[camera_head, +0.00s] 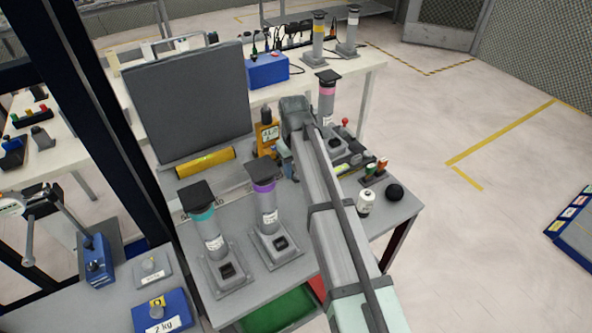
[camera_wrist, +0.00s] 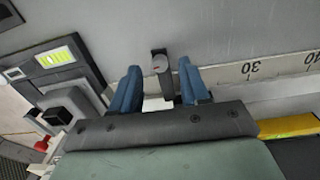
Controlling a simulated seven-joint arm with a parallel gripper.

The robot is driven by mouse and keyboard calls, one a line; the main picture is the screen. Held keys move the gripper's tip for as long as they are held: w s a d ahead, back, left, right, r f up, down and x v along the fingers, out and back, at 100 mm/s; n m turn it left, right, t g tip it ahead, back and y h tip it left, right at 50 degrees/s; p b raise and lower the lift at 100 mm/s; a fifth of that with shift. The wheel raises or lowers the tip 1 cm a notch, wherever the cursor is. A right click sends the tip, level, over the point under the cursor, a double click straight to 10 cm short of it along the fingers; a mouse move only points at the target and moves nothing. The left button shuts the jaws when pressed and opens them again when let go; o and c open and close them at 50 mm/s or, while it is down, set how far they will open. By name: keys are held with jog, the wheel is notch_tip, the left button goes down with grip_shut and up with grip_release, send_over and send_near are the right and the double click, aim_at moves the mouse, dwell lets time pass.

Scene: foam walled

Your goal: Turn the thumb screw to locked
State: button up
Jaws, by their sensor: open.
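A small grey knob with a reddish spot on its face, which looks like the thumb screw (camera_wrist: 160,65), shows in the wrist view between the blue fingertips of my gripper (camera_wrist: 158,70). The fingers are apart, one on each side of it, and I see no clear contact. Whether it stands at locked cannot be read. In the head view my gripper (camera_head: 288,165) is at the bench beyond my forearm, which hides the screw and most of the fingers.
A ruler strip (camera_wrist: 282,67) and a yellow bar (camera_wrist: 290,126) lie to the right in the wrist view. A device with a green display (camera_wrist: 55,57) is at left. In the head view, posts with teal (camera_head: 203,218) and purple (camera_head: 265,197) bands stand left of my arm.

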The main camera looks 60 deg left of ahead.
jog(key=shift+f, duration=0.75)
jog(key=shift+c, duration=0.3)
grip_shut()
